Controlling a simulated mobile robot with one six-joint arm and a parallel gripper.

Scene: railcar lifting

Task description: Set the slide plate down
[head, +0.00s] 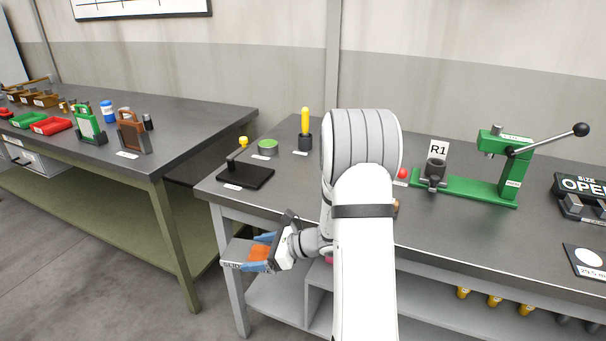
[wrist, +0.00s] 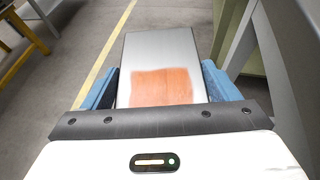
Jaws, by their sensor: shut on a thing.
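The slide plate (head: 236,251) is a flat grey metal plate with an orange patch. My gripper (head: 262,253) is shut on it, with a blue finger on each side. The plate is in the air at the front left corner of the near workbench, beside its leg. In the wrist view the slide plate (wrist: 158,48) points away from my gripper (wrist: 158,85), between the two blue fingers, with the orange patch nearest me. Nothing seems to support its far end, and floor shows around it.
The near workbench (head: 285,185) holds a black stand (head: 245,175), a green round tin (head: 267,147), a yellow-handled tool (head: 305,125) and a green press (head: 500,170). Its lower shelf (head: 275,300) shows below. A second bench (head: 190,110) with trays stands left. Floor between them is open.

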